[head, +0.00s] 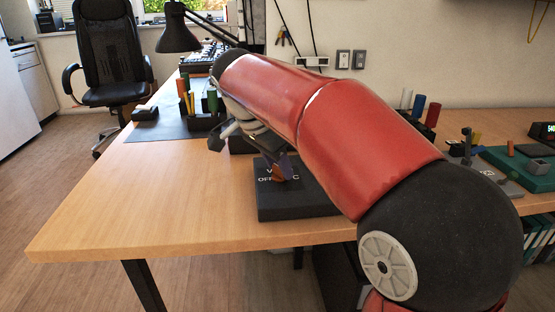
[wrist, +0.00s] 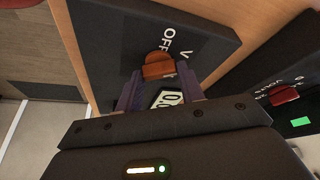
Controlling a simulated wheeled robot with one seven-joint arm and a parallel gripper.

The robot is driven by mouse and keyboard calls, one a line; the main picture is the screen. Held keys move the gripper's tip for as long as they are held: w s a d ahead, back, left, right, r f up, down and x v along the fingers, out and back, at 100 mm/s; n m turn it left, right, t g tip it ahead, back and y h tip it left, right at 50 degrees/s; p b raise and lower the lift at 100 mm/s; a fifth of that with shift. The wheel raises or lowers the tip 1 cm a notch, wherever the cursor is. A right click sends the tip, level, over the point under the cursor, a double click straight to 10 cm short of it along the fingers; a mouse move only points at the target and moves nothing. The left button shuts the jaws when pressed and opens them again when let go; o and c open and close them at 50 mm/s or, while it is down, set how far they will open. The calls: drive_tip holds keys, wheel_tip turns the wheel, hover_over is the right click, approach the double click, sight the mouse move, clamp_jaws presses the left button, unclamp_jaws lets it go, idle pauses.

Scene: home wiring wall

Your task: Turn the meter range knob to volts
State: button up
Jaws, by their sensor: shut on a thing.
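The meter (head: 300,206) is a dark box on the wooden desk, with white lettering on its face; "OFF" and a "V" can be read. In the wrist view its dark panel (wrist: 120,40) shows the same lettering and part of a light display (wrist: 166,100). The orange-brown range knob (wrist: 158,64) sits just below "OFF" there. My gripper (wrist: 158,78) is shut on the knob, one finger at each side. In the head view the gripper (head: 281,172) is at the meter face, partly hidden by my red arm. The knob's exact pointing direction is hard to tell.
A second dark device with a red knob (wrist: 284,95) and a green patch (wrist: 300,121) is close on the right in the wrist view. Pen holders (head: 202,118) and a black lamp (head: 178,32) stand behind. The desk's left front (head: 130,205) is clear.

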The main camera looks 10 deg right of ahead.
idle(0.4)
drive_tip(key=o, duration=1)
drive_tip(key=shift+r, duration=0.1)
drive_tip(key=p+v, duration=0.1)
drive_tip(key=v, duration=0.6)
drive_tip(key=shift+r, duration=0.3)
drive_tip(key=shift+a, duration=0.1)
drive_tip(key=s+d+f+n+t+y, duration=0.1)
drive_tip(key=s+d+f+n+y, duration=0.1)
drive_tip(key=s+d+f+n, duration=0.3)
drive_tip(key=s+d+f+n+t+y, duration=0.2)
drive_tip(key=s+d+f+n, duration=0.4)
drive_tip(key=s+f, duration=0.6)
drive_tip(key=s, duration=0.4)
drive_tip(key=shift+f+n, duration=0.3)
drive_tip(key=shift+n, duration=0.1)
